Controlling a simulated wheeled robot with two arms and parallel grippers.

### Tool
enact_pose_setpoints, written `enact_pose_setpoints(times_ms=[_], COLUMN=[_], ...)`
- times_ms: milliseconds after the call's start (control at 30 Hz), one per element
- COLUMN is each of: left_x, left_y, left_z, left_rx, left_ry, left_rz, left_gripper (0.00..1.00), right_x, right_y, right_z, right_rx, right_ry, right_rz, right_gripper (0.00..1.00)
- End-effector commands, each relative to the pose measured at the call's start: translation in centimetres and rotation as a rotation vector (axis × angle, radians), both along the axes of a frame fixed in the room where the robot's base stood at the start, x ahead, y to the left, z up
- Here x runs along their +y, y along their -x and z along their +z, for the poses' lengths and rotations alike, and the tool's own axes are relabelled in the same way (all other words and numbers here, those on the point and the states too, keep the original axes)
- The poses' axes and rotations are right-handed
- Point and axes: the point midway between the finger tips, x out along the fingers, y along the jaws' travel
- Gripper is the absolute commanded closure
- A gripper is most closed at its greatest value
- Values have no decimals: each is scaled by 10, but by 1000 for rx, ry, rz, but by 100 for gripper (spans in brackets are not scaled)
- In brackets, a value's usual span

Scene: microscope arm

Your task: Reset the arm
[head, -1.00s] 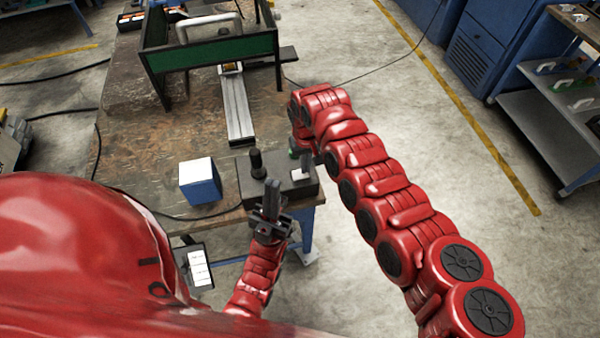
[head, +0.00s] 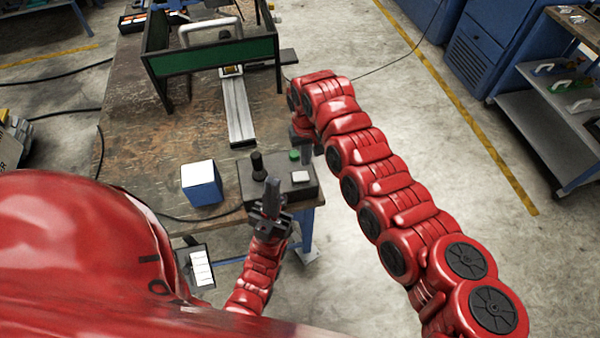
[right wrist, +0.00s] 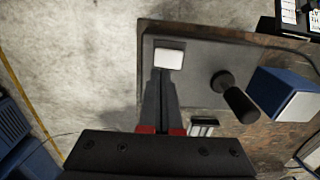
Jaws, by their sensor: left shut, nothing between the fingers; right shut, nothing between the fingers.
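A dark grey control box (head: 245,188) sits on the near right corner of the wooden table. It carries a black joystick (head: 257,166), a green button (head: 294,156) and a white square button (head: 301,176). My right gripper (head: 306,156) is shut and empty above the box, near the green button. In the right wrist view its fingertips (right wrist: 163,73) point at the white button (right wrist: 169,59); whether they touch it cannot be told. My left gripper (head: 271,196) is shut and empty at the box's near edge. A metal rail (head: 238,110) runs under a green-panelled frame (head: 215,56).
A blue-and-white cube (head: 201,184) stands left of the box; it also shows in the right wrist view (right wrist: 287,94). The wooden table (head: 135,140) has bare room left of the rail. A grey shelf cart (head: 550,125) stands at the right.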

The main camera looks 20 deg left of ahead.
Motion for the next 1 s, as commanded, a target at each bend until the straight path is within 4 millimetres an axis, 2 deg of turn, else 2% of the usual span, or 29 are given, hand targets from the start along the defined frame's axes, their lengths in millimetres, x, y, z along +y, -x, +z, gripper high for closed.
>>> enact_pose_setpoints(times_ms=[200,667,767,867,967,1000], left_x=[0,0,0,0,0,0], left_y=[0,0,0,0,0,0], left_z=[4,4,2,-2,-8,-10], left_rx=[0,0,0,0,0,0], left_ry=[0,0,0,0,0,0], left_rz=[0,0,0,0,0,0], left_gripper=[100,100,100,100,100,100], right_x=[0,0,3,14,26,27], right_y=[1,1,-4,-24,-63,-84], right_z=[14,14,10,-7,-31,-39], right_rx=[2,1,-13,-72,-196,-268], right_ry=[1,1,-23,-119,-281,-353], right_rz=[1,1,-7,-39,-109,-147], right_gripper=[100,100,100,100,100,100])
